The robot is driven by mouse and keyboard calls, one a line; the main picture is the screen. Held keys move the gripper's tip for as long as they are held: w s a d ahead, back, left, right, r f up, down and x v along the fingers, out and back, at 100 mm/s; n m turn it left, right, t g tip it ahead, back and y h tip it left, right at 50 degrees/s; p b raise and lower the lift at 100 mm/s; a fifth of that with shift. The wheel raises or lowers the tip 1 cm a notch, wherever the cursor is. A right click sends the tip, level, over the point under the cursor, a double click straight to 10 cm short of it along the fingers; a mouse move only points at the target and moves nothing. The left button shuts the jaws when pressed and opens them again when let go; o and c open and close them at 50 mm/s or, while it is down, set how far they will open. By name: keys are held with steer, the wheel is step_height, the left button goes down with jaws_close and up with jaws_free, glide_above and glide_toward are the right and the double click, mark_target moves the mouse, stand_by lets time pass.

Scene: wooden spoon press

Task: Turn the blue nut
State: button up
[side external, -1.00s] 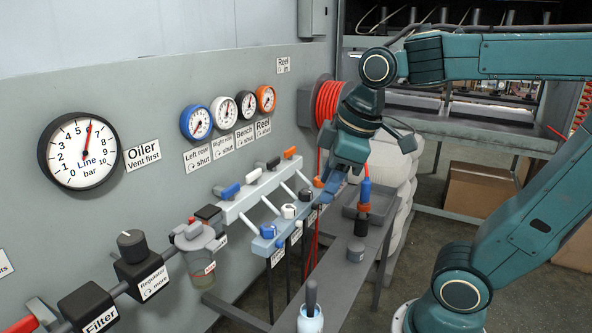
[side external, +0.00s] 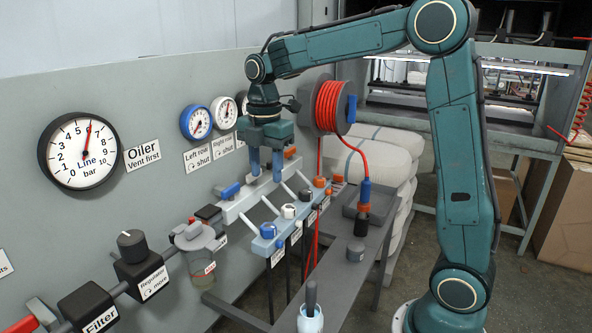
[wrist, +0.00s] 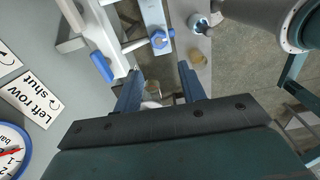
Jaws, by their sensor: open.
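My gripper (side external: 266,174) points straight down above the upper light-grey manifold, behind and above the nut. Its two blue fingers (wrist: 160,74) are spread, with nothing held between them. The blue lever (side external: 230,190) is to the left of the fingers in the side view.
The upper manifold (side external: 236,207) carries levers, with slanted pipes to the lower one. White and orange nuts follow along the lower manifold. A grey bench (side external: 346,280) bears a can with a brush (side external: 311,318). Gauges and an orange hose reel (side external: 330,106) are on the wall.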

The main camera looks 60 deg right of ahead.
mark_target(268, 226)
steer(key=shift+w+d+f, duration=0.1)
steer(key=shift+w, duration=0.1)
steer(key=shift+f, duration=0.1)
step_height(268, 226, down, 14)
steer(key=shift+r, duration=0.15)
stand_by(0.7)
steer(key=shift+c, duration=0.2)
steer(key=c, duration=0.7)
